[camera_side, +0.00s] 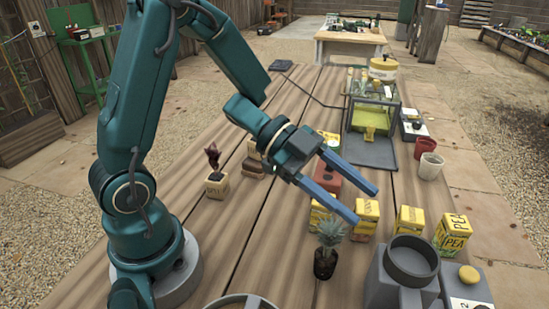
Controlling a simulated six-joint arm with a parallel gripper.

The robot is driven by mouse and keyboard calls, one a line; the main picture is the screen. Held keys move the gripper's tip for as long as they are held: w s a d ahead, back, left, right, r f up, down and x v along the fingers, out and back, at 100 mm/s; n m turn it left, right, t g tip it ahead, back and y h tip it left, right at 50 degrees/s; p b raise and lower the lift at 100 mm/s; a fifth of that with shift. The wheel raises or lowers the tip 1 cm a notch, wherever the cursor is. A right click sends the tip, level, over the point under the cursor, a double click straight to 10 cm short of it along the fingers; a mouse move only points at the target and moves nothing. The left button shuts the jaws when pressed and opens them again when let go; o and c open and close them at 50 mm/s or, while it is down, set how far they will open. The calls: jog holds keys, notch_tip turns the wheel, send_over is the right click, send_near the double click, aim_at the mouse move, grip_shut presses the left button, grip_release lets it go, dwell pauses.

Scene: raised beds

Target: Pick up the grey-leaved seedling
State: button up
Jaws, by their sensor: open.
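The grey-leaved seedling (331,234) stands upright on the wooden table near the front, its spiky grey-green leaves rising from a small dark pot (324,265). My gripper (366,205) is open, with its two blue fingers spread apart and pointing to the lower right. It is above and a little behind the seedling, and nothing shows between the fingers. The nearer fingertip appears close over the seedling's leaves, but I cannot tell the exact height gap.
Yellow boxes, including a pea box (453,234), stand right of the seedling. A grey machine with a round cup (411,262) is at the front right. A dark-red-leaved seedling (213,157) stands left. Red (425,148) and white (431,166) pots sit at right. Bare planks lie left of the seedling.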

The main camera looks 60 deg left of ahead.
aim_at(333, 244)
jog(key=s+f+g, duration=0.2)
jog(key=f, duration=0.1)
jog(key=s+f+g+h, duration=0.1)
jog(key=f, duration=0.1)
jog(key=shift+s+a, duration=0.35)
jog(key=shift+s+a+f+n, duration=0.1)
jog(key=shift+f+n, duration=0.4)
jog(key=shift+f, duration=0.05)
jog(key=shift+x, duration=2.5)
jog(key=shift+c, duration=0.3)
grip_shut()
